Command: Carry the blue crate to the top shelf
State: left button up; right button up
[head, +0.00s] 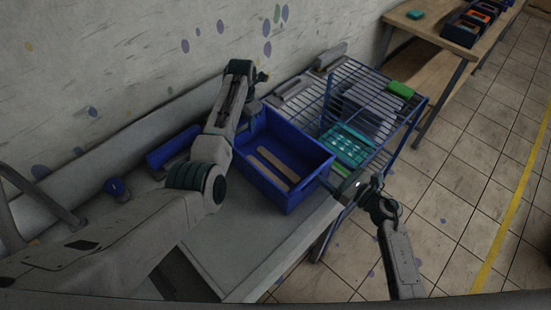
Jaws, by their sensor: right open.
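The blue crate (308,186) sits at the right end of the grey table, upright, with two tan strips (272,169) lying in it. My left arm reaches over the table, and my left gripper (250,115) is at the crate's far left side, partly hidden by its own wrist; its jaws cannot be made out. My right gripper (346,188) is open just right of the crate's near right side; contact cannot be told. The blue wire rack (412,118) stands right behind the crate; its top shelf holds grey pieces, a green block (400,90) and a teal tray (347,144).
The grey table (235,255) is bare in front of the crate. A blue box-like piece (172,147) and a small blue round item (117,188) lie on its left. A wooden bench (425,25) with dark bins stands at the back right. Tiled floor is open on the right.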

pick_arm(q)
jog(key=c, duration=0.7)
pick_arm(e)
jog(key=c, duration=0.7)
pick_arm(q)
grip_shut()
pick_arm(e)
jog(key=c, duration=0.7)
pick_arm(q)
jog(key=shift+w+r, duration=0.1)
jog(key=shift+r, duration=0.1)
pick_arm(e)
jog(key=shift+r, duration=0.15)
